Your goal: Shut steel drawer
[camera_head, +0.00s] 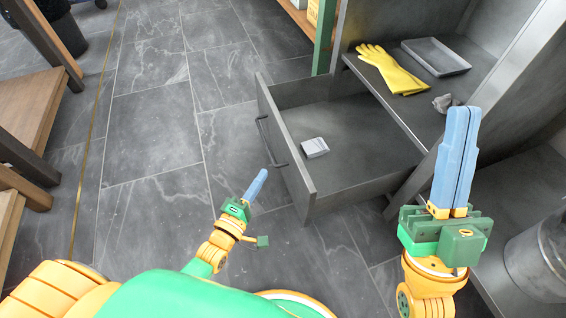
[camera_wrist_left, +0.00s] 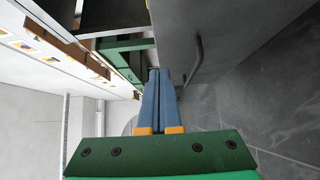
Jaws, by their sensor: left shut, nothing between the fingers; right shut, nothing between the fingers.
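The steel drawer (camera_head: 345,150) is pulled out of the grey steel cabinet, with a small pale box (camera_head: 314,147) lying inside it. Its front panel (camera_head: 283,146) has a dark bar handle (camera_head: 267,139), which also shows in the left wrist view (camera_wrist_left: 195,60). My left gripper (camera_head: 262,174) is shut and empty, low in front of the drawer front, close to the handle; I cannot tell whether it touches. In the left wrist view its blue fingers (camera_wrist_left: 158,80) are together, left of the handle. My right gripper (camera_head: 468,112) is shut and empty, raised right of the drawer.
On the cabinet shelf above the drawer lie yellow gloves (camera_head: 391,70), a grey tray (camera_head: 436,56) and a crumpled grey rag (camera_head: 446,103). A metal pot (camera_head: 540,258) stands at the lower right. Wooden furniture (camera_head: 35,95) is at the left. The tiled floor (camera_head: 150,125) between is clear.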

